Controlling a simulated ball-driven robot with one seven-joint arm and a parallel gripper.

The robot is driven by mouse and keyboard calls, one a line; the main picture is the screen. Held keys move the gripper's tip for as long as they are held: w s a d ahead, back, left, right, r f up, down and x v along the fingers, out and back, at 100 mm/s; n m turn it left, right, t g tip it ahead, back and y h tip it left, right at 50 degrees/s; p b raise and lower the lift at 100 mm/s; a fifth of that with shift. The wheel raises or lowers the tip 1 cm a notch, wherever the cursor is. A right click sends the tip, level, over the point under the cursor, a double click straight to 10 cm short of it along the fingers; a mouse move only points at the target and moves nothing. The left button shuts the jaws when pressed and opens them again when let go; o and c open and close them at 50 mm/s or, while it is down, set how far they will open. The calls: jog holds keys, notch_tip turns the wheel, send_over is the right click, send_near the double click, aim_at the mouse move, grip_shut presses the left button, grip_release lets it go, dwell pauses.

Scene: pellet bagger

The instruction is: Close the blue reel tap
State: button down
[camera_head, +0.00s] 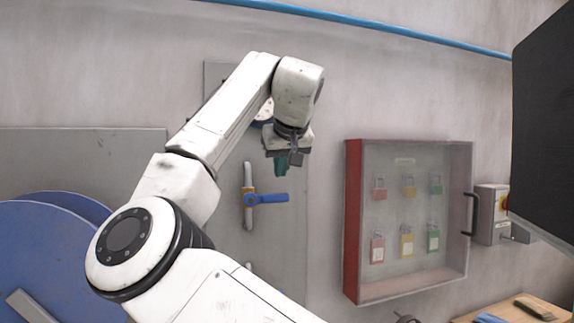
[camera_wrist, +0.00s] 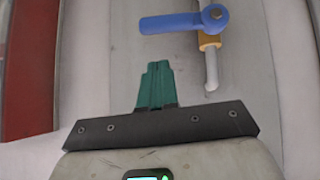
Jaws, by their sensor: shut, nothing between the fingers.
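The blue tap handle (camera_head: 268,198) sits on a brass body on a short vertical pale pipe (camera_head: 247,175) on a grey wall panel. The handle lies level, pointing right, across the pipe. In the wrist view the handle (camera_wrist: 170,23) points left from its pivot, with the brass body (camera_wrist: 208,40) and pipe (camera_wrist: 211,72) beside it. My gripper (camera_head: 281,166) has green fingers, shut and empty, just above the handle's free end in the head view. The fingers (camera_wrist: 157,85) also show in the wrist view, apart from the handle in the picture.
A red-sided lockout cabinet (camera_head: 352,215) with padlocks stands right of the tap. A blue reel (camera_head: 45,250) is at lower left. A grey switch box (camera_head: 492,213) and a wooden bench (camera_head: 500,312) are at right. A dark panel (camera_head: 545,120) blocks the far right.

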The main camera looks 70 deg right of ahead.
jog(key=b+v, duration=0.2)
jog(key=v, duration=0.8)
jog(key=shift+s+r, duration=0.25)
jog(key=shift+d, duration=0.15)
